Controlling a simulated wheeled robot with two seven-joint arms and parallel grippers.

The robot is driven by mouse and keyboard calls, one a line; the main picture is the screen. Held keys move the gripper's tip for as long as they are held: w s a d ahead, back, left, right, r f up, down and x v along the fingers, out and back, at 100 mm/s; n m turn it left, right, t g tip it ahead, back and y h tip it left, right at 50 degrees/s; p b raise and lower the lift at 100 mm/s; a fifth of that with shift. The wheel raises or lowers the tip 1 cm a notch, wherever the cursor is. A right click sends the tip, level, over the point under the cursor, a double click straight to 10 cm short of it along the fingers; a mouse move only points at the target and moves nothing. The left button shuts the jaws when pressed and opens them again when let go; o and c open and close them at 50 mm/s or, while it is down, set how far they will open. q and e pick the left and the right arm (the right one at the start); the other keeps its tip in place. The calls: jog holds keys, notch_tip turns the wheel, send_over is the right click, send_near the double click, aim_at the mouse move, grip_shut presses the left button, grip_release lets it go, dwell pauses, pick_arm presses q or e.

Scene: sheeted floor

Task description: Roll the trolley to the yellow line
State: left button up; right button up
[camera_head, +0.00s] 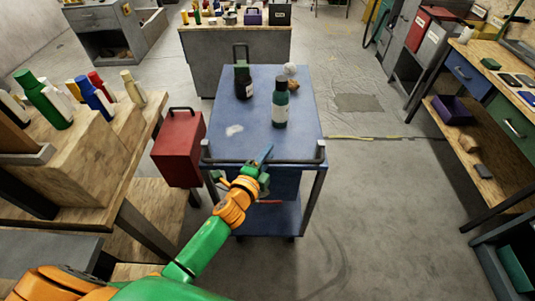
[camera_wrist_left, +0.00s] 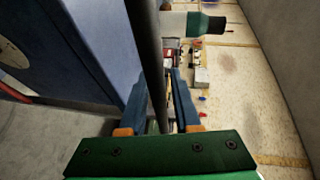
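The blue trolley (camera_head: 222,100) stands in the middle of the head view, with a dark handle bar (camera_head: 296,161) along its near edge. A dark green bottle (camera_head: 280,103), a darker bottle (camera_head: 243,82) and a small brown and white item (camera_head: 291,82) stand on its top. My left gripper (camera_head: 265,154) is at the handle. In the left wrist view the dark bar (camera_wrist_left: 147,45) runs between the parted blue fingers (camera_wrist_left: 160,100); I see no firm grip on it. A thin yellow line (camera_head: 375,137) crosses the floor right of the trolley. My right gripper is out of view.
A wooden bench with bottles (camera_head: 85,170) and a red box (camera_head: 180,148) stand close on the left. A grey cabinet (camera_head: 235,62) stands beyond the trolley. A workbench (camera_head: 480,90) lines the right. The floor (camera_head: 370,200) between trolley and workbench is clear.

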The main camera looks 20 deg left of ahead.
pick_arm(q)
grip_shut()
dwell(1.2)
